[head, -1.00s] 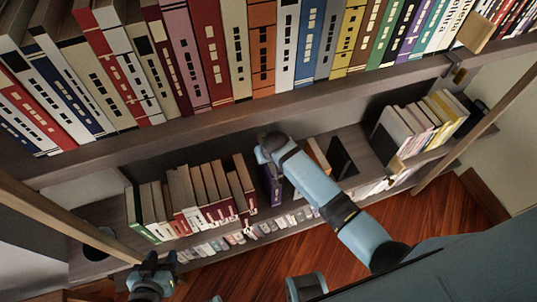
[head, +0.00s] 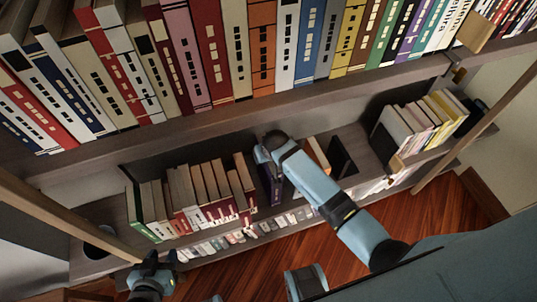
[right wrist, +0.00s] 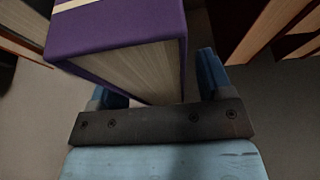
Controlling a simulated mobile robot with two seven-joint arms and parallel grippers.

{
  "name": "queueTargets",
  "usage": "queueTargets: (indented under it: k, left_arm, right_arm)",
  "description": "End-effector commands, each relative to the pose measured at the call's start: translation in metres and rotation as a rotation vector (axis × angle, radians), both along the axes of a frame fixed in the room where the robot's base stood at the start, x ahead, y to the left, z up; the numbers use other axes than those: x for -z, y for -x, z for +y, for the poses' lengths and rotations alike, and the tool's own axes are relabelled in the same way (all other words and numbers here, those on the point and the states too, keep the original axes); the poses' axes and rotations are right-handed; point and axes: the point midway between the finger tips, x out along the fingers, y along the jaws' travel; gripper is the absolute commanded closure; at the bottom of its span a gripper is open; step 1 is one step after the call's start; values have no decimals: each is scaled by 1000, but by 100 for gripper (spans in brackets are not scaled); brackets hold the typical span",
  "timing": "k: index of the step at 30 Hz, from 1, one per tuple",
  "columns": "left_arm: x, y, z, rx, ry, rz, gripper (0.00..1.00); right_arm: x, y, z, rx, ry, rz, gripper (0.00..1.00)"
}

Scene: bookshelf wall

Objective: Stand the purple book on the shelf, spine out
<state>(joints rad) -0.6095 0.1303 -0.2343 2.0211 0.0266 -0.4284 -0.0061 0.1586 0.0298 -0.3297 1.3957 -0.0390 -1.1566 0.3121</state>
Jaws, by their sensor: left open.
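The purple book (head: 271,184) stands upright on the lower shelf, right of a row of pale and red books. In the head view my right arm's wrist hides part of it. In the right wrist view the purple book (right wrist: 120,32) shows its purple cover and pale page block, and lies between the fingers of my right gripper (right wrist: 160,85). A gap shows between the book and the right-hand finger, so the gripper looks open around it. My left gripper (head: 160,262) is open and empty at the lower left, in front of the shelf.
A row of books (head: 205,195) stands just left of the purple book. A dark bookend (head: 341,157) and an orange-spined book (head: 318,153) stand to the right. The upper shelf board (head: 240,118), full of books, lies close above. More books (head: 425,122) stand far right.

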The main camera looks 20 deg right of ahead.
Motion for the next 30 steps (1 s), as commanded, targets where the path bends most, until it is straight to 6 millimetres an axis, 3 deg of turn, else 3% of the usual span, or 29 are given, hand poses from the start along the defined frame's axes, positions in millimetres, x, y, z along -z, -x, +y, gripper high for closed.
queueTargets:
  k: [6,11,24,30]
  left_arm:
    - [0,0,0,-1,1,0,57]
    - [-2,0,0,0,0,-1,57]
    - [-13,0,1,4,-9,-11,57]
    - [-14,1,2,6,-12,-17,57]
  right_arm:
    - [4,3,-1,0,3,9,28]
    - [-6,6,-1,0,1,6,28]
    - [-95,40,-1,0,-1,1,28]
    - [-119,51,-2,0,0,2,28]
